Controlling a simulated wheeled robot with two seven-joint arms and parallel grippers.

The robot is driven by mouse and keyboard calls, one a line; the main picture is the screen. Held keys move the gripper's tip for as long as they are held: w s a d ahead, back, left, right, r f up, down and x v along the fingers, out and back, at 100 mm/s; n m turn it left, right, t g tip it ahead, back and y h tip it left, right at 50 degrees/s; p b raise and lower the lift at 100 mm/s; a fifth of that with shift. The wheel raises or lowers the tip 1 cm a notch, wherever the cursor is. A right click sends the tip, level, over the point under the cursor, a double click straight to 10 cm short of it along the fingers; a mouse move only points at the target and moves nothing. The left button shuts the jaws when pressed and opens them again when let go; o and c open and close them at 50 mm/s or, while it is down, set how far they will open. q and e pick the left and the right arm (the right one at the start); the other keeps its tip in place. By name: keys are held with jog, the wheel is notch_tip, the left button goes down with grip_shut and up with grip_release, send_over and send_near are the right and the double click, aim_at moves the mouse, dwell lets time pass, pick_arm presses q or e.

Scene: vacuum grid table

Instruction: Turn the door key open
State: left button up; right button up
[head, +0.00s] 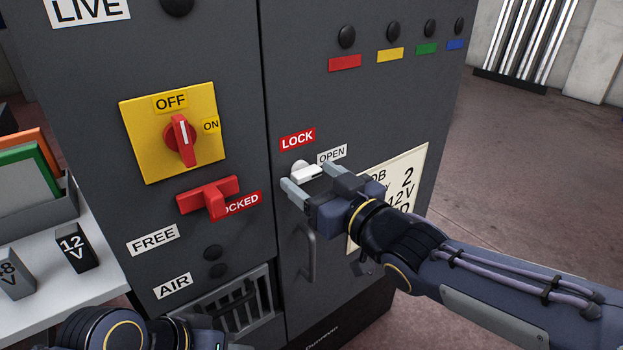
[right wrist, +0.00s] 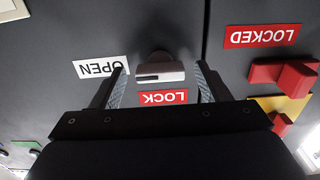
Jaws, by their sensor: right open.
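The white door key (head: 307,173) sits on the dark cabinet door, below the red LOCK label (head: 297,138) and left of and below the white OPEN label (head: 332,153). My right gripper (head: 308,178) is open at the key, with one finger on each side of it. In the right wrist view, which is upside down, the key's bar (right wrist: 160,73) lies crosswise between the fingers (right wrist: 161,78), with a gap on each side. A dark mark is on the bar's OPEN-side end. My left arm shows only at the bottom left edge; its gripper is out of sight.
A door handle (head: 309,254) stands just below my right gripper. A yellow switch plate (head: 150,140) with a red knob and a red T-handle (head: 207,196) stick out to the left. A shelf with blocks (head: 77,248) is at the far left.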

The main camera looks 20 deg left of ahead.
jog(key=shift+w+a, duration=0.2)
jog(key=shift+a, duration=0.1)
jog(key=c, duration=1)
jog(key=shift+f+n+b, duration=0.15)
jog(key=shift+n+b, duration=0.25)
jog(key=shift+b, duration=0.3)
jog(key=shift+o, duration=0.2)
jog(key=o, duration=1)
jog(key=shift+c, duration=0.2)
jog(key=p+v, duration=0.1)
jog(key=v, duration=0.7)
